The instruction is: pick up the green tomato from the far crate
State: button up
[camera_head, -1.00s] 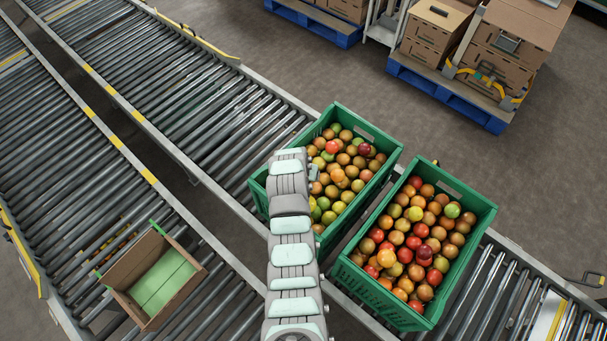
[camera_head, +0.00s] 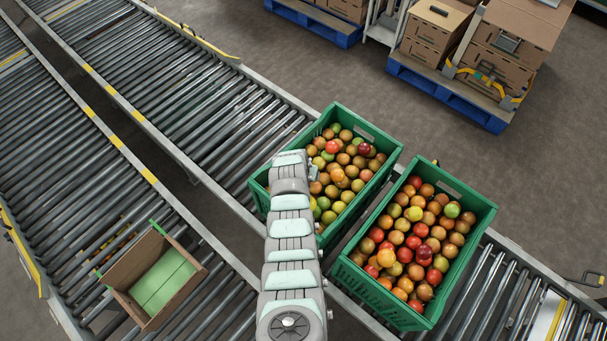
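Two green crates of mixed tomatoes stand side by side on the conveyor. The far crate (camera_head: 384,146) is the upper left one. Several green tomatoes show in it, among them one near its back corner (camera_head: 336,128), one left of centre (camera_head: 327,155) and one near its front (camera_head: 328,216). The near crate (camera_head: 411,322) has a green tomato (camera_head: 452,211) towards its right side. My arm reaches up from the bottom and its end lies over the left part of the far crate. My gripper is hidden beneath the arm, so its fingers and any hold cannot be seen.
An open cardboard box (camera_head: 133,269) with a green bottom sits on the left conveyor. Steel rollers (camera_head: 215,110) run along both sides of a gap. Stacked cartons (camera_head: 436,35) on blue pallets (camera_head: 447,97) stand at the back. Bare floor lies behind the crates.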

jog(key=shift+c, duration=0.5)
jog(key=c, duration=0.9)
